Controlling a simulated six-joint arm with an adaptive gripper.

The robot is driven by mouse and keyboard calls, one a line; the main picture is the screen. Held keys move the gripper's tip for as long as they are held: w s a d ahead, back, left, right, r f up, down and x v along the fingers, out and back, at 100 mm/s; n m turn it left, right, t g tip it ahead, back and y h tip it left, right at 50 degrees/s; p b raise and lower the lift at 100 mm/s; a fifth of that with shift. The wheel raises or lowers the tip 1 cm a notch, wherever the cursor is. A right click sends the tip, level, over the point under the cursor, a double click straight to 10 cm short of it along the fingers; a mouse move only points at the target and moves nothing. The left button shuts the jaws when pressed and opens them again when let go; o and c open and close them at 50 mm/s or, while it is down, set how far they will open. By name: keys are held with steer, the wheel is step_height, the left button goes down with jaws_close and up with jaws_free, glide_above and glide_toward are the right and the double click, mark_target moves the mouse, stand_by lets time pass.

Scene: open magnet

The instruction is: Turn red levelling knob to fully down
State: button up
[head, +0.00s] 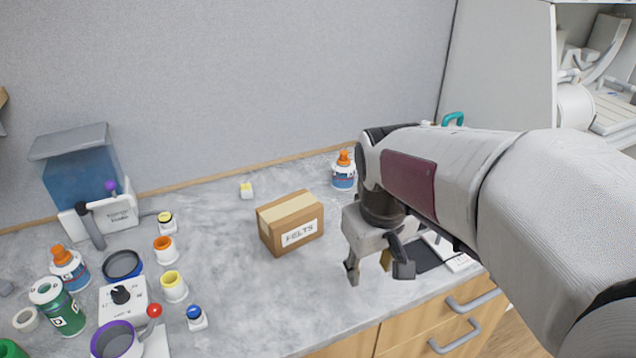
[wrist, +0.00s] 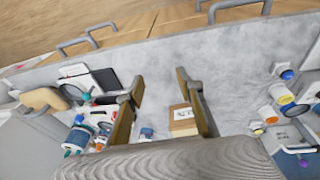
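A red ball-shaped knob (head: 154,310) shows at the lower left in the head view, beside a white box with a black dial (head: 122,295). I cannot tell for sure that it is the levelling knob, nor its setting. My gripper (head: 378,268) is open and empty, pointing down above the right part of the counter, far to the right of the red knob. In the wrist view its two fingers (wrist: 160,80) stand apart with bare counter between them.
A cardboard box marked FELTS (head: 290,222) stands left of my gripper on the grey counter (head: 260,300). A bottle with an orange cap (head: 343,172) stands behind. Jars, bottles and a blue tank (head: 78,180) crowd the left. The counter's front middle is clear.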

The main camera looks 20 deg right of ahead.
steer(key=w+d+m+t, duration=0.2)
steer(key=w+d+m, duration=0.1)
steer(key=w+d, duration=1.4)
steer(key=d, duration=0.4)
steer(key=shift+f, duration=0.4)
steer(key=shift+w+f, duration=0.15)
steer(key=shift+x, duration=3.75)
jaws_close()
